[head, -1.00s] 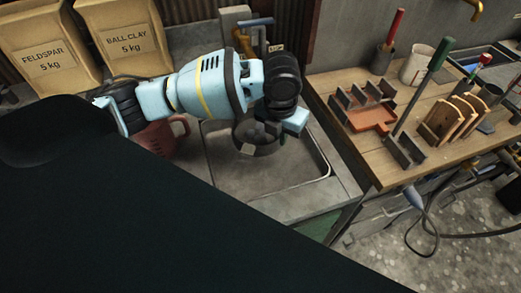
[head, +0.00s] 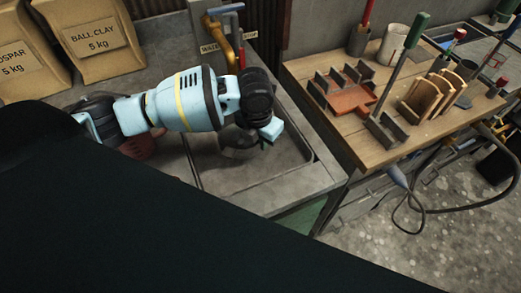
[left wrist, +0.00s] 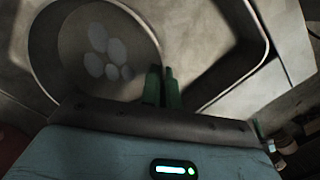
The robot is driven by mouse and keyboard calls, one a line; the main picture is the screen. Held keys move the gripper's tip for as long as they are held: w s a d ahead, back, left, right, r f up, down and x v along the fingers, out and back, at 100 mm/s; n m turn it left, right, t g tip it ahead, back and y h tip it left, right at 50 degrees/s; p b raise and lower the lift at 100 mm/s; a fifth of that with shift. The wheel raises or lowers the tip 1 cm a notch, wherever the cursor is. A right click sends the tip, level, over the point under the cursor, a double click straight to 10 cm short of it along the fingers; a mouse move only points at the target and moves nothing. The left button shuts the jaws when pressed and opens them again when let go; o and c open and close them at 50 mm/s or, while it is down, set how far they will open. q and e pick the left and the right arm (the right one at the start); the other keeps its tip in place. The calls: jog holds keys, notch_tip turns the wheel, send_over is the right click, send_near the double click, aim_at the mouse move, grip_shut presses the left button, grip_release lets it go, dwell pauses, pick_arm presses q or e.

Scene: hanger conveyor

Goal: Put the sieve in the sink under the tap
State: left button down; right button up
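The sieve (head: 236,153) is a round grey pan in the sink (head: 262,196), partly hidden behind my left arm in the head view. The left wrist view shows its round rim and floor (left wrist: 75,72) with several pale oval spots. My left gripper (left wrist: 162,86) has its green fingers close together at the sieve's rim and looks shut on it. I cannot tell whether the sieve rests on the sink floor. The brass tap (head: 236,42) with a blue lever stands behind the sink, beyond my wrist. My right gripper is not in view.
Feldspar and ball clay bags (head: 90,38) stand at the back left. A red jug (head: 138,147) is partly hidden beside the sink. The wooden bench (head: 350,140) at right holds an orange tray, racks and tools. The sink's front right is clear.

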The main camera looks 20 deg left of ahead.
aim_at(261, 160)
pick_arm(q)
notch_tip(261, 160, down, 5)
jog(key=shift+r, duration=0.1)
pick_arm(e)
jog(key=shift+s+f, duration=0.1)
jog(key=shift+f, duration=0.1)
pick_arm(q)
jog(key=shift+f, duration=0.2)
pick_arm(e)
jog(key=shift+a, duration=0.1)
pick_arm(q)
jog(key=c, duration=1.6)
grip_release()
jog(key=shift+c, duration=0.2)
jog(key=shift+r, duration=0.15)
